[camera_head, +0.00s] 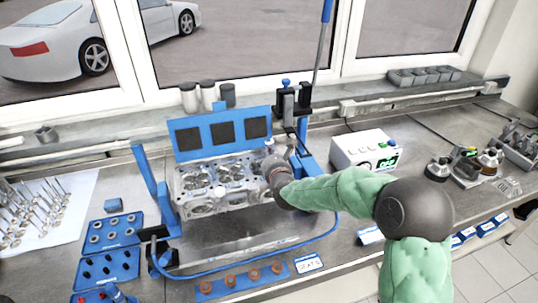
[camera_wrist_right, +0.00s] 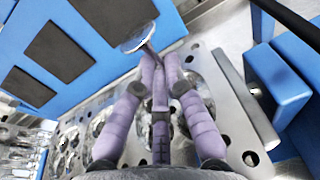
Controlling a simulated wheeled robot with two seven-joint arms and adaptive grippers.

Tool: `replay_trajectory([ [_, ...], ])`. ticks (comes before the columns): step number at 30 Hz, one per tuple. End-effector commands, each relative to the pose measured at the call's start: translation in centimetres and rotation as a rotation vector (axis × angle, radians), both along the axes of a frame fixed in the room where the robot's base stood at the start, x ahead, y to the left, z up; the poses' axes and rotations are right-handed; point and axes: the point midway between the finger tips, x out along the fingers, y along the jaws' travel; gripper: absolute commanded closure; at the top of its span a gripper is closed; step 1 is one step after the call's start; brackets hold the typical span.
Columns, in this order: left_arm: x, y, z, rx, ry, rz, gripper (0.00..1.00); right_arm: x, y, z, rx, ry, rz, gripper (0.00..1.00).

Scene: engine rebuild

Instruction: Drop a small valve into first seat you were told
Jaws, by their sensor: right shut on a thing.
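The metallic cylinder head (camera_head: 190,209) with round seats lies in a blue stand in the middle of the bench. It also shows in the right wrist view (camera_wrist_right: 222,92), below the fingers. My right gripper (camera_head: 272,166) is over the right end of the cylinder head. In the right wrist view, its purple fingers (camera_wrist_right: 160,68) are shut on a small valve (camera_wrist_right: 138,37). The valve's round shiny head points away from the fingers, and its stem is tilted. The fingers hide the rest of the stem. My left gripper is not in view.
Loose valves (camera_head: 22,213) stand on a white sheet at the left. Blue trays (camera_head: 107,268) lie beside the stand. A blue back panel (camera_head: 220,152) and upright blue posts (camera_head: 146,172) border the cylinder head. A white device (camera_head: 352,150) is at the right. A small sign (camera_head: 308,264) lies in front.

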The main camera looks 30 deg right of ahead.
Motion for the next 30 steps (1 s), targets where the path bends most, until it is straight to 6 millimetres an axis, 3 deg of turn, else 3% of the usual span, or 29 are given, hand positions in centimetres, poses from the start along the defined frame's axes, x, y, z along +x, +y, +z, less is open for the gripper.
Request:
replay_trajectory([
  [7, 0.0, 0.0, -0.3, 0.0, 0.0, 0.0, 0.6, 0.0, 0.0, -0.4, 0.001, 0.003, 0.001, 1.0],
  [8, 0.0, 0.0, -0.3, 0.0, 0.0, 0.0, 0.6, 0.0, 0.0, -0.4, 0.001, 0.003, 0.001, 0.79],
  [10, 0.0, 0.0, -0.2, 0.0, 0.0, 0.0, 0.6, 0.0, 0.1, -0.4, 0.001, 0.004, 0.001, 0.6],
  [23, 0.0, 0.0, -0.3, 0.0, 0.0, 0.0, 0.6, -0.2, 0.1, -0.6, 0.003, 0.008, 0.002, 0.6],
  [30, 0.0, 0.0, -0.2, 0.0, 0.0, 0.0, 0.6, -2.2, 0.7, 0.1, 0.002, 0.003, 0.001, 0.6],
])
